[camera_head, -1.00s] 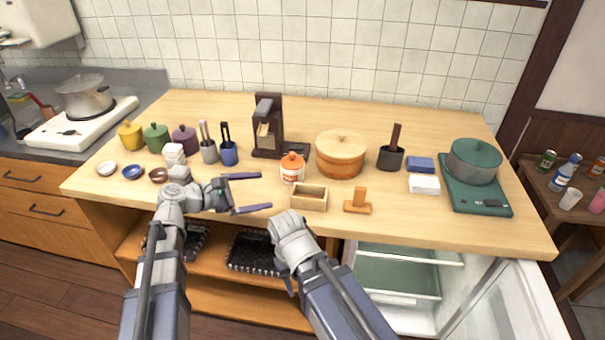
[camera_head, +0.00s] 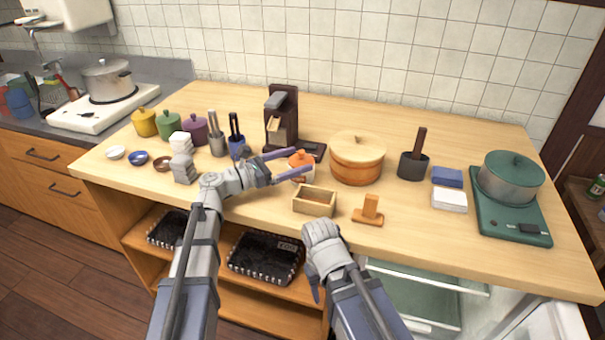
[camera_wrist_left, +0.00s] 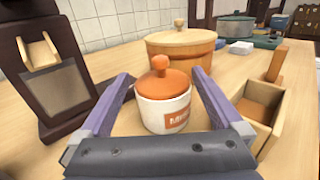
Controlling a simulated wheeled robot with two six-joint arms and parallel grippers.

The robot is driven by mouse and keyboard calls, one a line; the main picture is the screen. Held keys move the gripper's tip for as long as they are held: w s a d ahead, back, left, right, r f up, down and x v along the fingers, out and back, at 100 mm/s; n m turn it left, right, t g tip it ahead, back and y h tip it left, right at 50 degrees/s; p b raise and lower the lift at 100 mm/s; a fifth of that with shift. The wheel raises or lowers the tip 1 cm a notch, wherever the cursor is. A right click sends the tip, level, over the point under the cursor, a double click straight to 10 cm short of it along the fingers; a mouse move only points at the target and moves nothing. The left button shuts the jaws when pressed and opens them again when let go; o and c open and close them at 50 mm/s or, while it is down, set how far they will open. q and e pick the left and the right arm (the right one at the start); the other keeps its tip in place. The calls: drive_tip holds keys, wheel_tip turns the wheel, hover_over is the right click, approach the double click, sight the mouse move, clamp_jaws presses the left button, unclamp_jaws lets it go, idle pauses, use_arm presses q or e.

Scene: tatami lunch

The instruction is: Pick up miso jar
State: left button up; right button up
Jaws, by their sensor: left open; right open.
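The miso jar (camera_head: 301,161) is a small white jar with an orange knobbed lid and an orange label. It stands upright on the wooden counter, partly hidden by a finger in the head view. In the left wrist view the jar (camera_wrist_left: 162,97) sits between the two purple fingers. My left gripper (camera_head: 301,164) is open, with a finger on each side of the jar; I cannot tell if either touches it. My right gripper (camera_head: 315,287) is low in front of the counter edge, and its fingers are mostly hidden.
A dark wooden device (camera_head: 281,118) stands behind the jar. A wooden tub (camera_head: 357,160) is to its right. A small open wooden box (camera_head: 314,201) is in front, near the counter's edge. Several cups and lidded pots stand at the left. The back of the counter is clear.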

sight(312, 157)
use_arm(q)
drive_tip(key=shift+f+b+x, duration=0.2)
drive_tip(key=shift+x, duration=1.15)
drive_tip(key=shift+f+b+x, duration=0.15)
drive_tip(key=shift+f+x, duration=0.05)
drive_tip(key=shift+x, duration=1.2)
drive_tip(key=shift+s, duration=0.15)
clamp_jaws()
